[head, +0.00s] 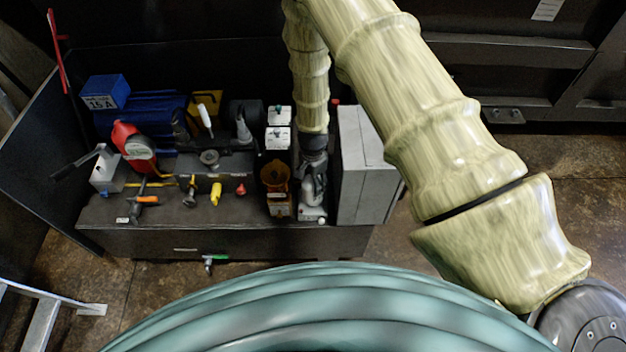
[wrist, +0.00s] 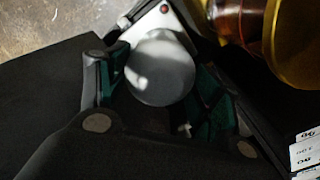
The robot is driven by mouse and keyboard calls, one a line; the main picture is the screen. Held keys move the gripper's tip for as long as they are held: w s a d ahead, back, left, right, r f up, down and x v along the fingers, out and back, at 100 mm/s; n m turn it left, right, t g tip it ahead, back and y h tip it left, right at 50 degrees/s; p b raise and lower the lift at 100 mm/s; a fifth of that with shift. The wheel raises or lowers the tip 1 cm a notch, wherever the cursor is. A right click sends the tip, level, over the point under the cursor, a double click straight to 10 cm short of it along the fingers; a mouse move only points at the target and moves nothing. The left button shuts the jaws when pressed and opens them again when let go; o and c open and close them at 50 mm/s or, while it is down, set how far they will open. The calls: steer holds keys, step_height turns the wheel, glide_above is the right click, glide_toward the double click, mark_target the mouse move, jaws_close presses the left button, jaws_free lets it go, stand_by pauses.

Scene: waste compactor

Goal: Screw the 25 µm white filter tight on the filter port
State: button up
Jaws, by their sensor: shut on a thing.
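My gripper (wrist: 160,90) is shut on a round, pale grey-white filter (wrist: 160,68), with its dark-green-padded fingers on either side of it. No marking on the filter can be read. Beyond it, a white block (wrist: 178,20) with a small red dot shows in the wrist view; the filter covers part of it. In the head view my gripper (head: 313,178) points down over a small white base (head: 312,214) on the bench. The port itself is hidden, so I cannot tell whether the filter touches it or how tight it sits.
An amber bowl unit (head: 275,175) stands close on the left, also near in the wrist view (wrist: 228,20). A large grey box (head: 366,170) stands close on the right. White labelled boxes (head: 278,138) are behind. Several tools crowd the bench (head: 160,240) to the left.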

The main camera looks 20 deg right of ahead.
steer(key=m, duration=0.4)
steer(key=shift+a+m+p, duration=0.1)
steer(key=shift+m+p, duration=0.25)
steer(key=shift+m, duration=0.05)
steer(key=o, duration=1.2)
steer(key=shift+c, duration=0.4)
steer(key=n+b, duration=0.1)
steer(key=n, duration=1.9)
steer(key=shift+n, duration=0.3)
steer(key=shift+c, duration=0.2)
